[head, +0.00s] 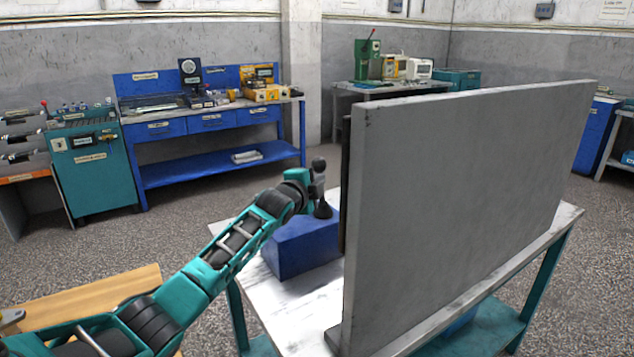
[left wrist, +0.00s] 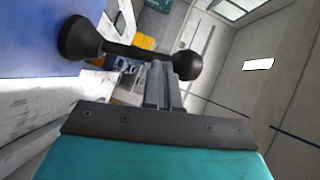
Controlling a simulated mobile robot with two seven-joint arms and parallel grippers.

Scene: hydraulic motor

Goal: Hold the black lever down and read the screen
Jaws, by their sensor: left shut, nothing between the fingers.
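The black lever (head: 319,164) stands on a blue box (head: 302,247) on the table, in the head view. In the left wrist view the lever (left wrist: 188,65) runs from its wide black base at upper left to its ball end. My left gripper (head: 318,188) is at the lever, partly covering its shaft. In the left wrist view the gripper's fingers (left wrist: 160,72) are closed together with nothing between them, and their tips meet the shaft near the ball in the picture; I cannot tell if they touch. No screen face can be made out. My right gripper is not in view.
A large grey panel (head: 460,180) stands upright on the table (head: 300,312), just right of the blue box, and hides what is behind it. A blue workbench (head: 215,170) and a teal cabinet (head: 95,175) stand farther back. The floor between is clear.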

